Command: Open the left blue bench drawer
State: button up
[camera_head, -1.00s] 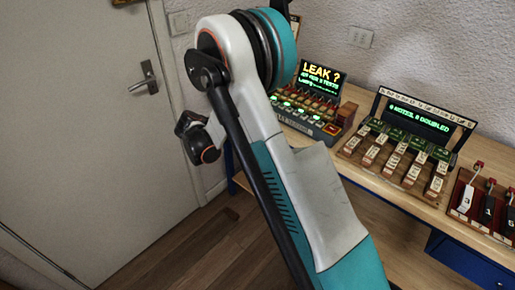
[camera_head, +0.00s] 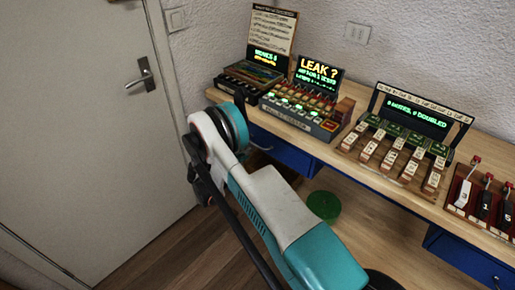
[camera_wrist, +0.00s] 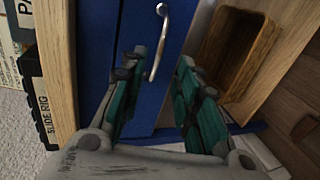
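The left blue bench drawer (camera_head: 285,150) is under the bench top, partly hidden by my arm in the head view. In the wrist view its blue front (camera_wrist: 97,60) fills the middle, with a slim silver bar handle (camera_wrist: 163,30). My gripper (camera_wrist: 160,64) is open, with one teal-padded finger on each side of the handle's lower part as seen in the picture. No finger visibly touches the handle, and I cannot tell how deep it lies between them. My gripper is hidden behind my arm in the head view. The drawer looks shut.
The wooden bench top (camera_head: 330,153) carries several consoles, including the "LEAK ?" one (camera_head: 318,88). Another blue drawer (camera_head: 465,258) is at the right. A green round object (camera_head: 323,205) lies below the bench. A wooden box-like recess (camera_wrist: 232,50) is beside the drawer in the wrist view.

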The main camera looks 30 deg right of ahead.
jog(key=b+x, duration=0.3)
jog(key=x, duration=0.7)
jog(key=shift+w+d+f, duration=0.15)
jog(key=shift+d, duration=0.2)
grip_shut()
